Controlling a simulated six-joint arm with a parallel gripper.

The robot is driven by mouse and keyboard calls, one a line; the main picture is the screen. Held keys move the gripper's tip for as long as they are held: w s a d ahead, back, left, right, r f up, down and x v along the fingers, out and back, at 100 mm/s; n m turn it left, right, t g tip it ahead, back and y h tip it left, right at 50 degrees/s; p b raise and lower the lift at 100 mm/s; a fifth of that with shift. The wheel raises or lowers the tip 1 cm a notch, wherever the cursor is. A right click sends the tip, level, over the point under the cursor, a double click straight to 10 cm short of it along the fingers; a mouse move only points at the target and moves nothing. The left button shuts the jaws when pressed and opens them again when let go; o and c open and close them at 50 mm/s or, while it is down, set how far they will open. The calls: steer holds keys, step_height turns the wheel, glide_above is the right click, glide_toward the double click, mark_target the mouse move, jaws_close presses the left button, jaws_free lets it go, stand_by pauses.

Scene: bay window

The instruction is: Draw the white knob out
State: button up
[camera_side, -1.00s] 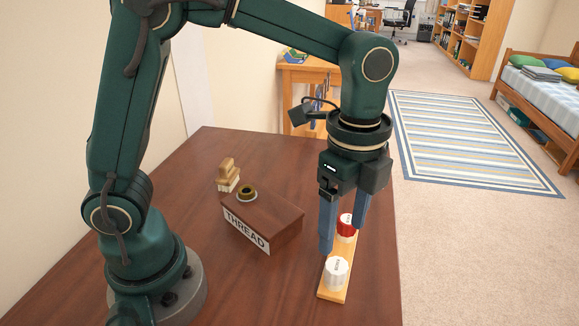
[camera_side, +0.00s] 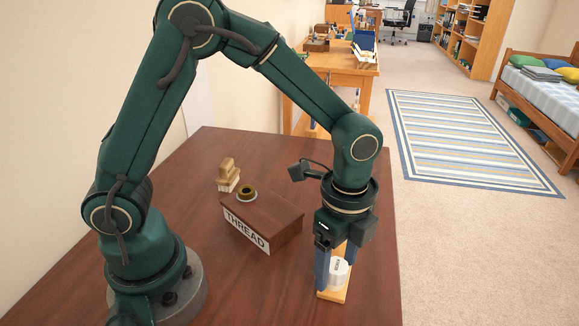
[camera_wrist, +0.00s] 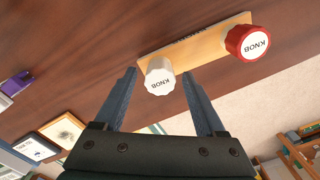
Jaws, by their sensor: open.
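The white knob (camera_side: 337,275) stands on the near end of a narrow wooden board (camera_side: 331,296) on the table. In the wrist view the white knob (camera_wrist: 159,76) lies between the tips of my two fingers, with a gap on each side. My gripper (camera_wrist: 160,80) is open and points down at the knob; in the side view (camera_side: 336,280) its near finger stands just left of the knob. The red knob (camera_wrist: 247,43), labelled KNOB, sits at the board's other end; my gripper hides it in the side view.

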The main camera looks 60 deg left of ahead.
jaws_close()
steer(key=shift+r, duration=0.75)
stand_by(0.4)
steer(key=shift+r, duration=0.95)
